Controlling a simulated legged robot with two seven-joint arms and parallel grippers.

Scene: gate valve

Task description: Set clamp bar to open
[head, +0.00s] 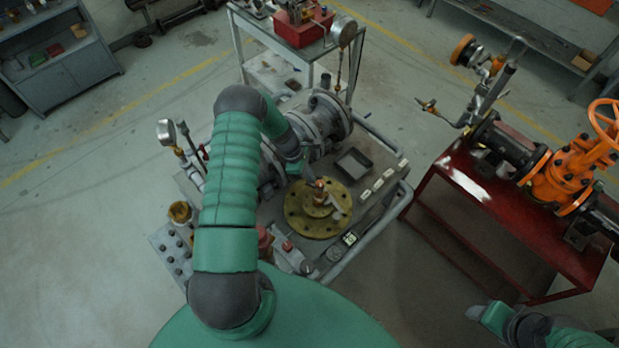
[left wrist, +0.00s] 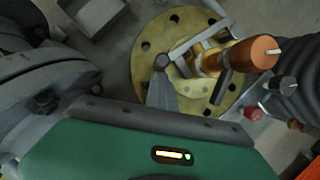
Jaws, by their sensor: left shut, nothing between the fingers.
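A round brass flange (head: 302,222) with bolt holes lies on the cart; it also shows in the left wrist view (left wrist: 146,65). A brass fitting with a copper-coloured end (left wrist: 252,53) stands on it. A grey bar (left wrist: 208,36), which looks like the clamp bar, lies across the flange beside the fitting. My left gripper (left wrist: 161,64) is shut and empty, with its grey fingertip over the flange, left of the fitting. In the head view my left gripper (head: 306,172) is small and partly hidden by my arm. My right gripper (head: 477,312) is at the lower right, its fingers unclear.
A grey pipe valve body (head: 325,118) and a small dark tray (head: 354,163) are beside the flange on the cart. A red stand (head: 480,205) with an orange valve (head: 565,170) is at the right. Red and black knobs (left wrist: 288,88) sit right of the flange.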

